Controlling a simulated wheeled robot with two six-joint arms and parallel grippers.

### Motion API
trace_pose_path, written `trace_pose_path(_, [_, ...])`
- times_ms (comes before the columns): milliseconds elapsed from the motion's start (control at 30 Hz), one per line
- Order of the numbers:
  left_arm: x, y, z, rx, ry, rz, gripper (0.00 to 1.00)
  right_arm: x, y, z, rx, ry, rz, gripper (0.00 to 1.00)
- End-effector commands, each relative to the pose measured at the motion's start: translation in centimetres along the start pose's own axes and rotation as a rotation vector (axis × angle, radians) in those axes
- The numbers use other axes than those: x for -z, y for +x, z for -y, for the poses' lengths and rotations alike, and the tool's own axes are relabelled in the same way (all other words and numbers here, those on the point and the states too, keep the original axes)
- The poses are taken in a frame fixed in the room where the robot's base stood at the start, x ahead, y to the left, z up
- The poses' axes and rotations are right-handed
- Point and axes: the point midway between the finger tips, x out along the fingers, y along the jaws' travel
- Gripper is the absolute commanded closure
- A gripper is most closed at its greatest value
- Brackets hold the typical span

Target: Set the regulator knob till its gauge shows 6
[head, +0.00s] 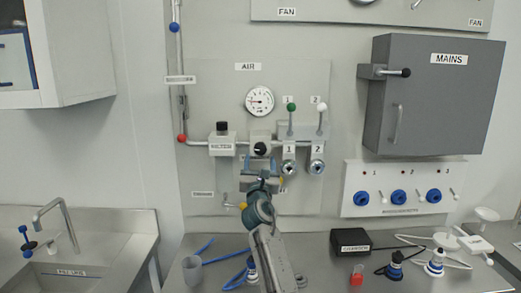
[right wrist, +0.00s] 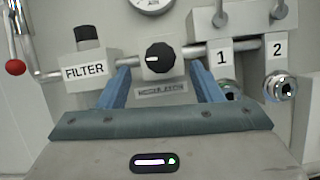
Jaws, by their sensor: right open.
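The regulator knob (head: 260,149) is a round black knob with a white mark on a pale block under the AIR label. It also shows in the right wrist view (right wrist: 160,58), its white mark pointing left. The round white gauge (head: 260,101) sits above it, its needle pointing roughly left; the numbers are too small to read. In the right wrist view only the gauge's lower edge (right wrist: 152,4) shows. My right gripper (head: 262,160) is open just below and in front of the knob. Its two blue fingers (right wrist: 162,80) stand apart on either side of the knob, apparently not touching it. My left gripper is out of view.
A FILTER unit (head: 222,144) is left of the regulator. Valves 1 (head: 289,168) and 2 (head: 317,167) with levers are close on the right. The grey MAINS box (head: 430,100) juts from the wall. A cup (head: 192,268) and a charger (head: 351,241) stand on the bench.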

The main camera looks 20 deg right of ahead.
Motion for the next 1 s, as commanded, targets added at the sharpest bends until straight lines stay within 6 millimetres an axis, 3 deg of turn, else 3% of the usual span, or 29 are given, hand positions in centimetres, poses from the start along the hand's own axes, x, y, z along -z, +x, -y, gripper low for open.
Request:
trace_pose_path(100, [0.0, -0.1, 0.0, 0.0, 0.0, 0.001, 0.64, -0.1, 2.5, 0.1, 0.001, -0.002, 0.0, 0.41])
trace_pose_path(333, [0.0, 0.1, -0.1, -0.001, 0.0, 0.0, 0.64, 0.0, 5.5, 0.0, 0.0, 0.0, 0.0, 0.41])
trace_pose_path(800, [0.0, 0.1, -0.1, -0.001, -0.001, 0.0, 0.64, 0.1, 6.6, 0.1, 0.001, 0.002, -0.001, 0.41])
trace_pose_path(1000, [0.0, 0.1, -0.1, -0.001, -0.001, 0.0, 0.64, 0.1, 6.6, 0.1, 0.001, 0.003, -0.001, 0.8])
